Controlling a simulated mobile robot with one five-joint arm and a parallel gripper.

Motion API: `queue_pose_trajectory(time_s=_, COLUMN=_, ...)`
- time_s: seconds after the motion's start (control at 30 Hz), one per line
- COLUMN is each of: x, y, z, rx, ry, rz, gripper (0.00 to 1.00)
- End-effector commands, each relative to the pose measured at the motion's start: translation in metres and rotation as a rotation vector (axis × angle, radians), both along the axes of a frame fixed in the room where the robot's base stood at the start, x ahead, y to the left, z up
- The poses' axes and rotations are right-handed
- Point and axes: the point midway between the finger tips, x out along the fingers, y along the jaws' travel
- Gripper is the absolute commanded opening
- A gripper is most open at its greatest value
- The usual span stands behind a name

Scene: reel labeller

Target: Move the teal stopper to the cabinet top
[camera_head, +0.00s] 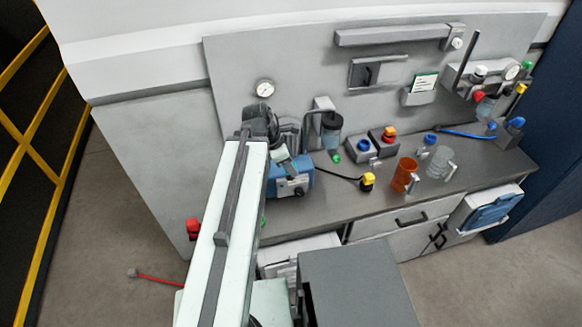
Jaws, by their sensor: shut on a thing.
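My pale arm reaches up from the bottom of the view and bends over at a dark joint. My gripper (297,170) is at its far end, low over the blue machine at the back left of the grey worktop. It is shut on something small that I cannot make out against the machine. I cannot pick out the teal stopper with certainty. A small green piece (336,159) lies on the worktop below the dark-topped bottle. The grey worktop (335,217) tops the cabinet (405,220) with black-handled drawers.
The blue machine (294,182) is close under my gripper. To its right are two button boxes (360,150), a yellow-headed cable end (367,181), an orange cup (404,174) and a clear jug (440,163). The worktop's front strip is clear. A yellow rail (45,130) is at left.

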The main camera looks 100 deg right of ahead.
Motion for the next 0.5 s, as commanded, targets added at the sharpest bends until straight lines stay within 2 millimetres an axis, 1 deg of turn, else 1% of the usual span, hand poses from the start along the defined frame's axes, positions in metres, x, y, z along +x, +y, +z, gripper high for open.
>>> queue_pose_trajectory(time_s=0.03, x=0.000, y=0.000, z=0.007, rx=0.000, ry=0.000, rz=0.000, gripper=0.00)
queue_pose_trajectory(time_s=0.5, x=-0.001, y=0.000, z=0.039, rx=0.000, ry=0.000, rz=-0.001, gripper=0.00)
